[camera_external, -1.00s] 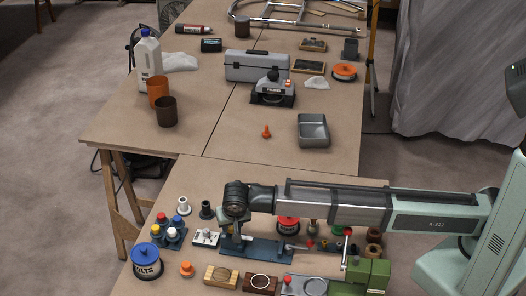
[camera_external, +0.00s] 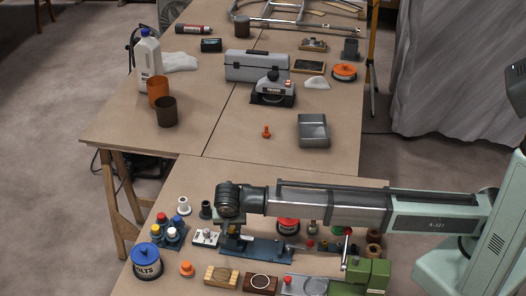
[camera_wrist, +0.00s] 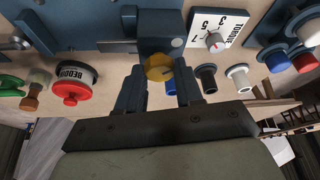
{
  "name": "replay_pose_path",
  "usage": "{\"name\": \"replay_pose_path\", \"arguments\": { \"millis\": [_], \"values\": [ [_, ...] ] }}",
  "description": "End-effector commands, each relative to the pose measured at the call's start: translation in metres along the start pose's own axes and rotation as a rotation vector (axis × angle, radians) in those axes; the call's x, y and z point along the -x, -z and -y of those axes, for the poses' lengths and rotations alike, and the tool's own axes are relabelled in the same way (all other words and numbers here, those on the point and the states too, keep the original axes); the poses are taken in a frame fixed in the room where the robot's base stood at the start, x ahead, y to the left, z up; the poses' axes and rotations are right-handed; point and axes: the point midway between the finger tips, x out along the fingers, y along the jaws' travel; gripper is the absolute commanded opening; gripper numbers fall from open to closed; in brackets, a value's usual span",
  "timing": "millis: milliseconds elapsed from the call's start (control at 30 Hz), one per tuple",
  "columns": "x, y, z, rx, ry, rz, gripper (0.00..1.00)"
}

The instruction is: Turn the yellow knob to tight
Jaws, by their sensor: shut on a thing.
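The yellow knob (camera_wrist: 158,68) shows in the wrist view, on the front of a blue-grey fixture (camera_wrist: 158,22). A dark mark on its face points to the right. My gripper (camera_wrist: 160,84) is shut on the knob, with one dark finger on each side of it. In the external view my gripper (camera_external: 233,228) is over the left end of the blue fixture's base (camera_external: 262,249). The knob is hidden there behind my wrist. No label reading "tight" can be made out.
A white torque dial box (camera_wrist: 222,38) stands close to the fixture; it also shows in the external view (camera_external: 205,238). A rack of coloured caps (camera_external: 172,234), a blue reel (camera_external: 146,260) and a green block (camera_external: 375,272) stand around. The rear table has free room.

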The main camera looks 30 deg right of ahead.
Motion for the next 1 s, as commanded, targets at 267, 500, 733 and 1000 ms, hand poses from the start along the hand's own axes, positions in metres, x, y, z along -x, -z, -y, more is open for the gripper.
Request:
{"name": "replay_pose_path", "arguments": {
  "millis": [267, 500, 733, 1000],
  "values": [
    [-0.001, -0.001, -0.001, 0.001, -0.001, 0.002, 0.55],
    [0.0, 0.0, 0.0, 0.001, 0.0, 0.001, 0.6],
    [0.011, 0.0, 0.0, 0.001, 0.001, 0.001, 0.6],
    [0.057, 0.0, 0.001, 0.001, 0.003, 0.001, 0.6]
  ]
}}
